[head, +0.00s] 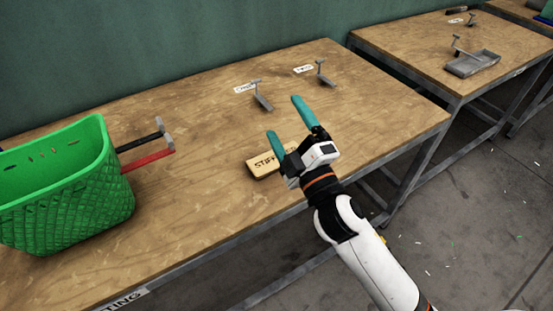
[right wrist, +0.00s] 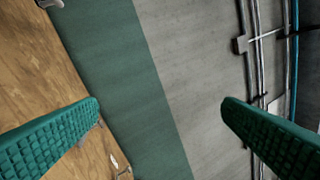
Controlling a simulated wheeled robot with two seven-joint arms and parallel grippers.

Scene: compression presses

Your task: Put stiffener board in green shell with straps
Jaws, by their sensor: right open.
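The stiffener board (head: 262,165) is a small tan wooden block marked "STIFF"; it lies on the near table in the head view, partly hidden behind my right gripper. My right gripper (head: 284,116) is open and empty, with teal fingers spread above the table by the board. In the right wrist view the open fingers (right wrist: 161,103) have nothing between them, and the board does not show. The green shell (head: 75,215) is a basket-like container at the left. My left gripper is not in view.
Two small grey metal stands (head: 262,97) (head: 322,75) with label cards stand toward the back of the near table (head: 190,190). A second table (head: 420,45) at the back right holds a grey tray (head: 473,64). The tabletop between shell and board is clear.

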